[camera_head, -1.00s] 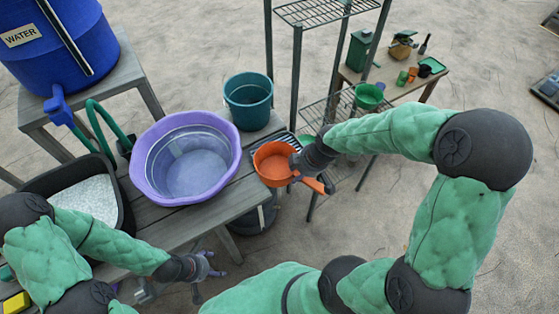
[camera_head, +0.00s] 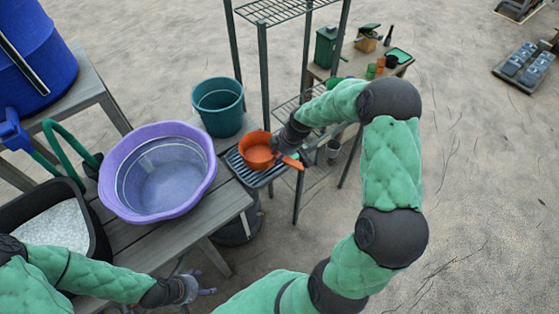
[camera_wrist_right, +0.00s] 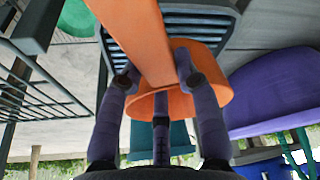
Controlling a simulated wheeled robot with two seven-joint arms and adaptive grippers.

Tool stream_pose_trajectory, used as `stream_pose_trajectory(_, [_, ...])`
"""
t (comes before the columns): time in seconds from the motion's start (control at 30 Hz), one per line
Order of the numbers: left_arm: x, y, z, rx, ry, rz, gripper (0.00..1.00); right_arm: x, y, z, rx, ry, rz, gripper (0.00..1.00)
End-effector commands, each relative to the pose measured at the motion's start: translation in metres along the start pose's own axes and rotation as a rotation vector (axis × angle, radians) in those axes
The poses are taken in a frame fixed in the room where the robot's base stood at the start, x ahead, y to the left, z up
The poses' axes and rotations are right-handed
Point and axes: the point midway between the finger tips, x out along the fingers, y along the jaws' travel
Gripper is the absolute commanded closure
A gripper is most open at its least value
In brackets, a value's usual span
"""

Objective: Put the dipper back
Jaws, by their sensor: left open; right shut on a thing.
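The orange dipper (camera_head: 257,155) is a round cup with a handle pointing right. It is over the dark slatted rack (camera_head: 262,178) at the end of the bench; I cannot tell whether it touches the slats. My right gripper (camera_head: 284,152) is shut on the dipper at its handle. In the right wrist view the fingers (camera_wrist_right: 158,85) sit on both sides of the orange handle (camera_wrist_right: 143,38), with the slatted rack (camera_wrist_right: 196,22) behind. My left gripper (camera_head: 204,293) is open and empty at the front edge of the bench.
A purple basin (camera_head: 130,205) stands on the wooden bench (camera_head: 225,208), with a teal bucket (camera_head: 218,120) behind it. A black tub of white grains (camera_head: 62,232) is at left, near a blue water barrel (camera_head: 35,60). A metal shelf (camera_head: 262,75) rises close behind the right arm.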

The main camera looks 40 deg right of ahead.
Motion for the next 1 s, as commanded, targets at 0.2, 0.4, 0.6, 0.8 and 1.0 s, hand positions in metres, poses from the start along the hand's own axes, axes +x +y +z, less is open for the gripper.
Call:
stream_pose_trajectory(0.2, [0.013, -0.005, -0.001, 0.0, 0.0, 0.0, 0.22, 0.03, 0.003, 0.009, 0.002, 0.0, 0.0, 1.0])
stream_pose_trajectory(0.4, [0.014, -0.005, -0.001, 0.0, 0.0, 0.0, 0.22, 0.034, 0.002, 0.011, 0.0, 0.0, 0.001, 1.0])
stream_pose_trajectory(0.6, [0.016, -0.006, -0.001, 0.0, 0.0, 0.0, 0.22, 0.036, 0.002, 0.011, 0.0, 0.0, 0.0, 1.0])
stream_pose_trajectory(0.8, [0.015, -0.005, -0.001, 0.0, 0.0, 0.0, 0.22, 0.036, 0.002, 0.011, 0.0, 0.0, 0.0, 0.43])
stream_pose_trajectory(1.0, [0.015, -0.005, -0.001, 0.0, 0.0, 0.0, 0.22, 0.036, 0.002, 0.011, 0.0, 0.0, 0.0, 0.43])
